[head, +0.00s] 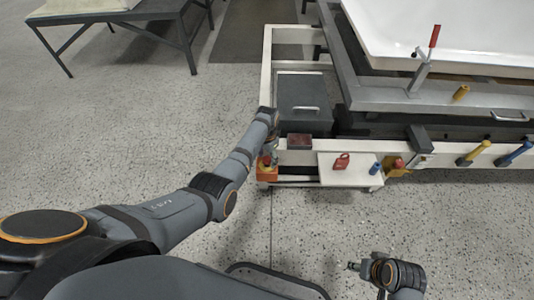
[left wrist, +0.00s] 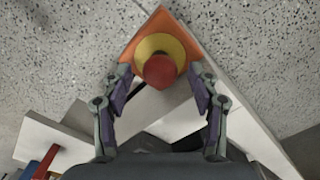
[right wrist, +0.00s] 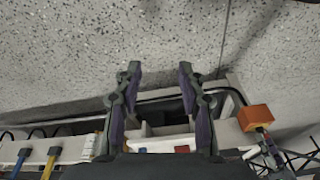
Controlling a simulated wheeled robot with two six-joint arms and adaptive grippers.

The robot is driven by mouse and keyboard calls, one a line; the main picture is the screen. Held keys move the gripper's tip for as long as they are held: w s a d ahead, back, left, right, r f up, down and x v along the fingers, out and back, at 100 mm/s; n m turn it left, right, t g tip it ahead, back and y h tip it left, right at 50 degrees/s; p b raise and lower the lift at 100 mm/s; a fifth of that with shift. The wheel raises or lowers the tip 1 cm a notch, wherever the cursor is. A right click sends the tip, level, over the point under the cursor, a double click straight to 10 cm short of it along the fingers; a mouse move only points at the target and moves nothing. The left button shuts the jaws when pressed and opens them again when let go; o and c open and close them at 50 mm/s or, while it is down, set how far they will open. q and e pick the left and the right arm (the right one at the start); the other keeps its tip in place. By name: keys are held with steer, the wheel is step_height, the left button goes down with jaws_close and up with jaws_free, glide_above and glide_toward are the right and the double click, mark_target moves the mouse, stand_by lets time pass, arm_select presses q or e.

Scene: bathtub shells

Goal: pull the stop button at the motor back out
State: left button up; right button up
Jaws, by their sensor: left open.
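The stop button is a red knob (left wrist: 160,71) on a yellow ring, on an orange box (head: 267,174) at the near left corner of the white frame. My left gripper (head: 268,152) is over the box and hides part of the button in the head view. In the left wrist view its fingers (left wrist: 159,80) are open, one on each side of the red knob, with gaps between. I cannot tell the exact height above the knob. The orange box also shows in the right wrist view (right wrist: 255,118). My right gripper (head: 353,266) is open and empty (right wrist: 158,75), over bare floor.
A white shelf (head: 345,178) right of the box carries a red padlock (head: 342,161) and a blue item (head: 375,168). A dark red block (head: 299,141) sits behind. The white tub (head: 450,35) and clamp frame lie at the back right.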

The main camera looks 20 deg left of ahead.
arm_select(q)
step_height(320, 180, up, 4)
steer(key=p, duration=0.4)
steer(key=shift+r+p, duration=0.9)
steer(key=shift+p, duration=0.25)
steer(key=shift+r, duration=0.1)
arm_select(e)
steer(key=s+d+f+g+h, duration=0.1)
steer(key=d+f, duration=0.3)
steer(key=f, duration=0.7)
steer(key=shift+s+d+f, duration=0.15)
steer(key=shift+s, duration=0.1)
